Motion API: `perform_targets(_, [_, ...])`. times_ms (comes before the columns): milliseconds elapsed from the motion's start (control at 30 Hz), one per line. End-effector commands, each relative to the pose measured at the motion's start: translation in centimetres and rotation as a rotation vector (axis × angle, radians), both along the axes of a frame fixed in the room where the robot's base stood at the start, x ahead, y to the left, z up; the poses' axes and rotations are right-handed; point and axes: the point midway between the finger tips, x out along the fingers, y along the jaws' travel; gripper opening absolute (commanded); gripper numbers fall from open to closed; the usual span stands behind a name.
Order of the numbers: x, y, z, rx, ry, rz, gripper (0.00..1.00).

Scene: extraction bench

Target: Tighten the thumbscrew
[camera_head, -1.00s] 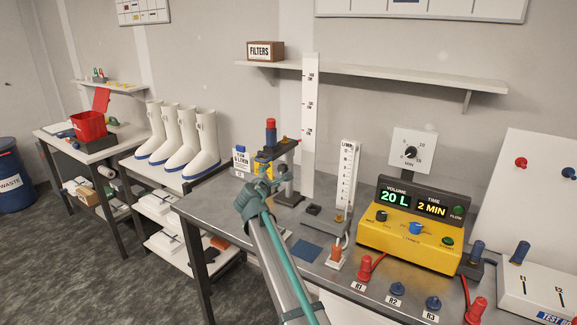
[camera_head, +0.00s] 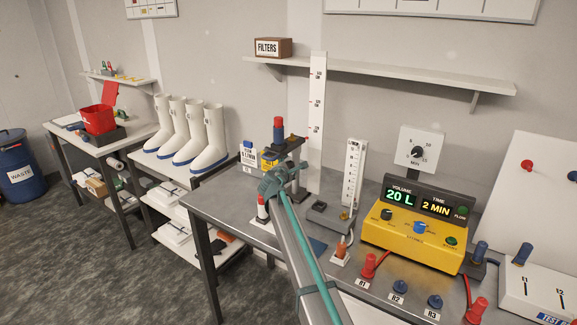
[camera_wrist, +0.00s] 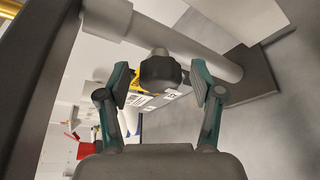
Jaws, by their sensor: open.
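The thumbscrew (camera_wrist: 160,75) is a dark knob in the middle of the wrist view, in front of a grey post. My gripper (camera_wrist: 161,88) is open, with one finger on each side of the knob. A narrow gap shows beside the knob on both sides. In the head view, my gripper (camera_head: 282,180) is at the stand (camera_head: 300,190) on the bench's left part. The knob is hidden behind my gripper in the head view.
A tall white scale (camera_head: 316,120) and a shorter flow gauge (camera_head: 353,175) stand right of the stand. A yellow control box (camera_head: 410,238) is further right. A red-topped piece (camera_head: 262,207) stands at the bench's left front. A wall shelf (camera_head: 390,75) runs above.

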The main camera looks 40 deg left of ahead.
Motion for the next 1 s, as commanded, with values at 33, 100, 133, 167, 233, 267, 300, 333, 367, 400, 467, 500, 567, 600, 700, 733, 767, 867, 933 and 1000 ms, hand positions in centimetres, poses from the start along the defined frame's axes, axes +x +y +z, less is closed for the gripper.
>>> perform_targets(33, [0.14,0.07,-0.02,0.0,0.0,0.0,0.66])
perform_targets(100, [0.16,0.04,-0.06,0.0,0.0,0.0,0.66])
perform_targets(133, [0.15,0.04,-0.07,0.0,0.0,0.0,0.66])
perform_targets(167, [0.14,0.02,-0.06,0.0,0.0,0.0,0.66])
perform_targets(233, [0.14,0.02,-0.06,0.0,0.0,0.0,0.66])
perform_targets(267, [0.13,0.01,-0.06,0.0,0.0,0.0,0.64])
perform_targets(300, [0.13,0.02,-0.05,0.0,0.0,0.0,0.57])
perform_targets(333, [0.13,0.02,-0.05,0.0,0.0,0.0,0.53])
perform_targets(367, [0.13,0.01,-0.05,0.0,0.0,0.0,0.47])
perform_targets(400, [0.13,0.02,-0.04,0.0,0.0,0.0,0.41])
perform_targets(467, [0.12,0.01,-0.04,0.0,0.0,0.0,0.31])
perform_targets(500, [0.12,0.01,-0.04,0.0,0.0,0.0,0.24])
perform_targets(567, [0.12,0.01,-0.04,0.0,0.0,0.0,0.14])
perform_targets(600, [0.12,0.01,-0.04,0.0,-0.001,-0.001,0.07])
perform_targets(700, [0.12,0.0,-0.07,0.001,0.0,-0.001,0.05])
perform_targets(733, [0.12,0.0,-0.09,0.002,0.0,-0.001,0.05])
perform_targets(767, [0.12,0.0,-0.11,0.003,0.0,-0.001,0.05])
perform_targets(867, [0.12,-0.01,-0.22,0.013,0.001,-0.001,0.05])
perform_targets(933, [0.12,-0.03,-0.32,0.026,0.003,-0.001,0.05])
perform_targets(1000, [0.13,-0.03,-0.44,0.044,0.005,-0.001,0.05])
